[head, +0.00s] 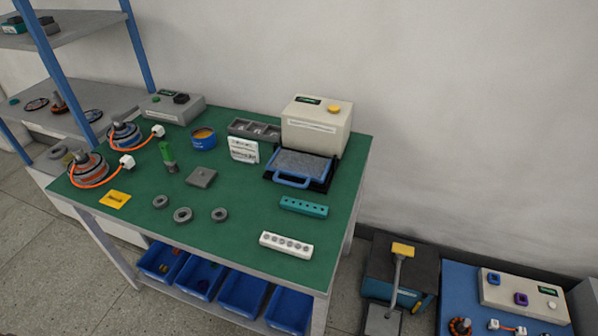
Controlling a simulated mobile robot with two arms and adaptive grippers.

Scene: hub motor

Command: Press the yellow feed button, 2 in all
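A yellow button (334,109) sits on the top of a beige box-shaped machine (318,128) at the back right of the green-topped table. A small dark display with green figures is beside the button on the same top. In front of the machine is a grey tray with a blue handle (292,181). The button is in plain view and nothing covers it. Whether it is pressed in or raised is too small to tell. Neither of my grippers shows in the head view.
The green table (245,210) carries two motors with orange cables (88,170), grey rings (182,215), a white strip (286,245) and a teal strip (304,206). Blue bins (242,294) sit below. A yellow-topped post (403,249) and a control box (523,298) stand right.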

